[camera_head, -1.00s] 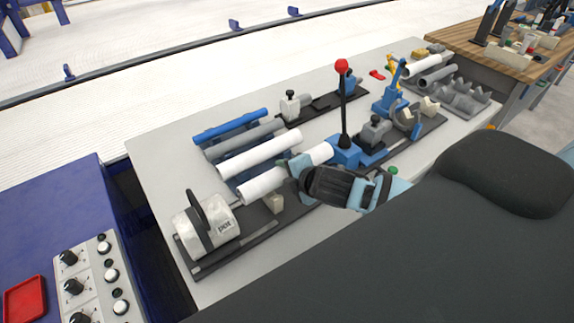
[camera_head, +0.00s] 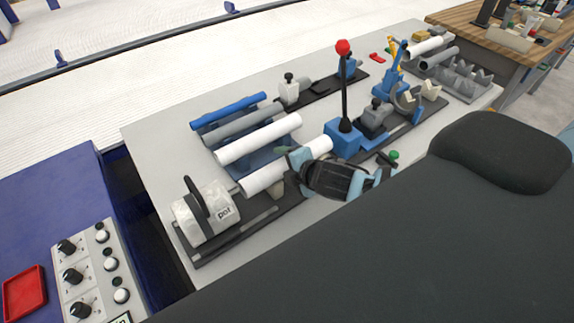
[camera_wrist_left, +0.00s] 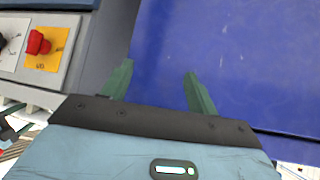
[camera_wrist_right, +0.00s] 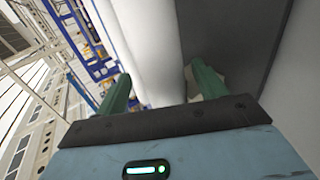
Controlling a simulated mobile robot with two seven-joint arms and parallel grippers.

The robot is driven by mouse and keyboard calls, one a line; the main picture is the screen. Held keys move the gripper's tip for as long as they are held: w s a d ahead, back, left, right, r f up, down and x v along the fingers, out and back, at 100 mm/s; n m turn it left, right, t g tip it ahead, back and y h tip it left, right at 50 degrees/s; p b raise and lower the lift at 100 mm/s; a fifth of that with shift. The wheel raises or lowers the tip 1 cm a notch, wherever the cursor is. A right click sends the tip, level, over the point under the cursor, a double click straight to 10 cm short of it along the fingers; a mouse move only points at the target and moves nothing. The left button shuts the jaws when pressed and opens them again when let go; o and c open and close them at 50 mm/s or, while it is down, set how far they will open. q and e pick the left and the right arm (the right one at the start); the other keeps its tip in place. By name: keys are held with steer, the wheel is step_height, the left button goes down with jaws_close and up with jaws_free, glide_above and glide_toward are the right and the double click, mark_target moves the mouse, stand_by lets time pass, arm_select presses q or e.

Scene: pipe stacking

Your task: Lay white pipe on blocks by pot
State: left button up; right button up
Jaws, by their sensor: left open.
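A white pipe (camera_head: 263,178) lies lengthwise between the pot (camera_head: 207,212) and the blue lever base, over a pale block (camera_head: 277,188). It appears to rest on this block, but any other block is hidden. My right gripper (camera_head: 292,166) is at the pipe's middle. In the right wrist view its fingers (camera_wrist_right: 160,88) are spread either side of the white pipe (camera_wrist_right: 148,40), with a gap on the left. My left gripper (camera_wrist_left: 158,85) is open and empty above a blue surface, out of the head view.
A rack behind holds another white pipe (camera_head: 258,138), a grey pipe (camera_head: 243,125) and a blue pipe (camera_head: 228,110). A red-knobbed lever (camera_head: 344,90) stands right of the pipe. A control panel (camera_head: 90,270) and red tray (camera_head: 24,293) are at left.

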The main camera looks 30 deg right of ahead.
steer(key=shift+s, duration=0.1)
steer(key=v, duration=0.7)
steer(key=shift+s+r, duration=0.25)
steer(key=s+a+f+m+g, duration=0.2)
steer(key=s+f+m+g, duration=0.15)
steer(key=s+m, duration=0.4)
steer(key=s+a+f+m+g, duration=0.2)
steer(key=s+f+m+g, duration=0.15)
steer(key=s, duration=0.65)
steer(key=s+a+f+m+g, duration=0.2)
steer(key=s+f+m, duration=0.3)
steer(key=s, duration=0.4)
steer(key=w+a+f+t+y, duration=0.1)
steer(key=w+a+f+t, duration=0.1)
steer(key=w+f+t, duration=0.4)
step_height(320, 180, down, 3)
steer(key=shift+w+a+f+m+t, duration=0.15)
steer(key=shift+w+a+m+t, duration=0.1)
steer(key=shift+m+t, duration=0.2)
